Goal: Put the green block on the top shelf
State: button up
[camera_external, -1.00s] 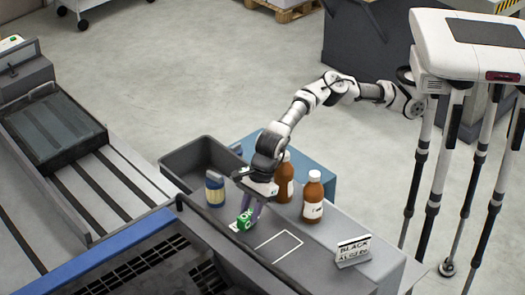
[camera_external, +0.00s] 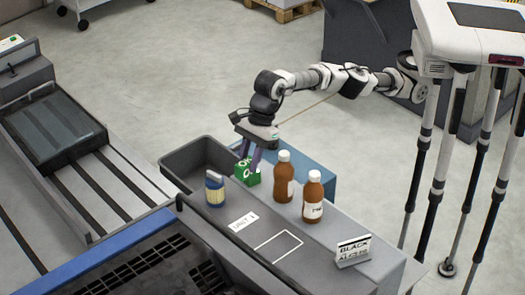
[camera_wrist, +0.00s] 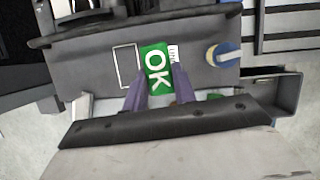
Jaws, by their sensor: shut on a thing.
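The green block (camera_external: 247,176), marked "OK" in white, is held above the grey bench top (camera_external: 310,238). My gripper (camera_external: 257,162) points down with its purple fingers shut on the block. In the wrist view, the block (camera_wrist: 157,68) shows its "OK" face between the fingertips of my gripper (camera_wrist: 159,84). I cannot tell which surface is the top shelf.
An open grey bin (camera_external: 181,159) is behind left. A white outlined rectangle (camera_external: 279,247) on the bench is empty; a "BLACK" sign (camera_external: 353,251) stands right of it.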

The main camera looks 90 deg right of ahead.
notch_tip(320, 180, down, 12)
jog(key=d+n+b, duration=0.1)
jog(key=d+b, duration=0.2)
jog(key=b, duration=0.7)
jog(key=s+d+r+n+g+b, duration=0.1)
jog(key=d+r+n+g+b, duration=0.2)
jog(key=d+b, duration=1.15)
jog(key=s+d+f+n+g, duration=0.1)
jog(key=s+d+f+n, duration=0.25)
jog(key=s, duration=0.45)
jog(key=s+d+f+n+g, duration=0.1)
jog(key=s+d+f+n, duration=0.1)
jog(key=s+f+n, duration=0.4)
jog(key=s+d+f+n+g, duration=0.1)
jog(key=s+d+f+n, duration=0.25)
jog(key=s, duration=0.55)
jog(key=f, duration=1.9)
jog(key=shift+s+a+f, duration=0.1)
jog(key=shift+a+f, duration=0.1)
jog(key=shift+a, duration=0.1)
jog(key=shift+f+b, duration=0.2)
jog(key=shift+b, duration=0.35)
jog(key=o, duration=1)
